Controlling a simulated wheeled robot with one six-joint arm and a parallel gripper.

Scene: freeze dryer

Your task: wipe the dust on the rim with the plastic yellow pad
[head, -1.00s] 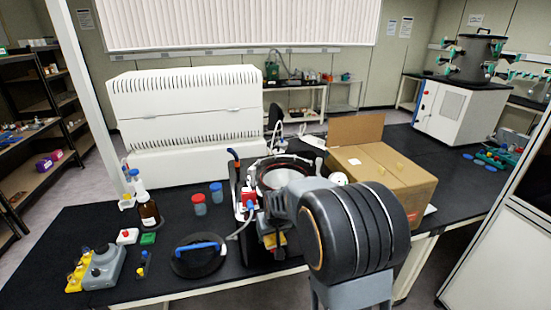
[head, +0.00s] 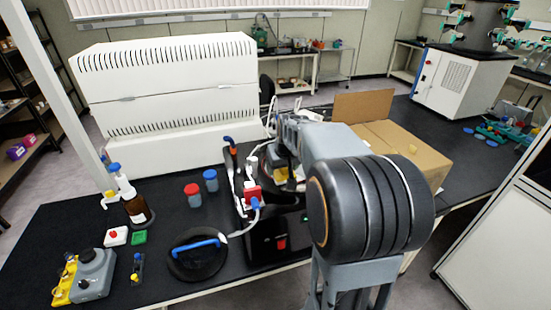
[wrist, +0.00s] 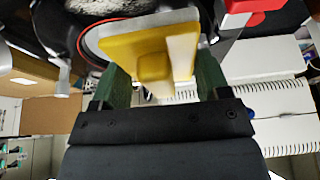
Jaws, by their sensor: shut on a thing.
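The yellow pad (wrist: 150,45), with a pale layer along one side, is held between the green fingers of my gripper (wrist: 163,82). It also shows as a small yellow patch in the head view (head: 281,174), by the chamber of the black freeze dryer (head: 268,240). In the wrist view the round rim (wrist: 84,40), dark with a red line, is right beside the pad. I cannot tell whether the pad touches it. White dust-like speckle shows inside the ring. My arm hides most of the rim in the head view.
A round black lid with a blue handle (head: 197,257) lies left of the dryer. A red valve with a hose (head: 253,195) sticks out at the dryer's left side. An open cardboard box (head: 405,155) stands to the right. Jars (head: 193,195) and a bottle stand left.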

